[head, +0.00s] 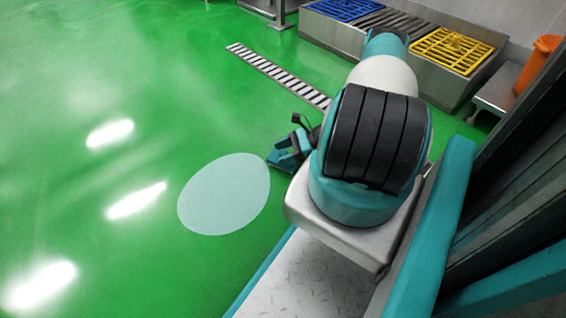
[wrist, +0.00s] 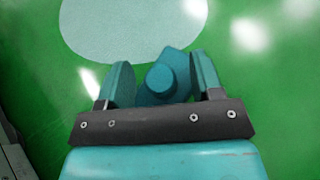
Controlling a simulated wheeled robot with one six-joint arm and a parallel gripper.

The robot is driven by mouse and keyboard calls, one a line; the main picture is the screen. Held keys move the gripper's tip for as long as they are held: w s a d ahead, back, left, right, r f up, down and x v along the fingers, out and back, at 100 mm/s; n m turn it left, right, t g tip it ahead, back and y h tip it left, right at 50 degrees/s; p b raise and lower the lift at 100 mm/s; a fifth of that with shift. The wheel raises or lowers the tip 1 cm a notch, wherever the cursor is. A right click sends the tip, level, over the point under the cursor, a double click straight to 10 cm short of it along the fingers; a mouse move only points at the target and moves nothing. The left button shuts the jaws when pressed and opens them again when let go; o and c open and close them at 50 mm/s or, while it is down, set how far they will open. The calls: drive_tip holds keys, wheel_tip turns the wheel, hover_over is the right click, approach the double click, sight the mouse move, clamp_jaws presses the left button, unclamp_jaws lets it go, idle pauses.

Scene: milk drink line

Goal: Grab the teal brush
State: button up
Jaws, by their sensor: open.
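My gripper (wrist: 161,66) points down toward the green floor, with its two teal fingers apart. A teal piece with a round stub, which looks like the teal brush (wrist: 160,78), shows between the fingers in the wrist view. Its body runs from lower left to upper right. The right finger looks very close to it, and I cannot tell whether they touch. In the head view my gripper (head: 288,152) shows small, left of my arm, which hides part of it. I cannot make out the brush apart from the teal fingers there.
A pale oval patch (head: 225,195) lies on the green floor beside my gripper. A slotted floor drain (head: 275,74) runs behind it. Steel units with a blue grate (head: 343,9) and a yellow grate (head: 452,50) stand at the back. The floor at left is clear.

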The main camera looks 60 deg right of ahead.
clamp_jaws()
drive_tip(key=shift+r, duration=0.1)
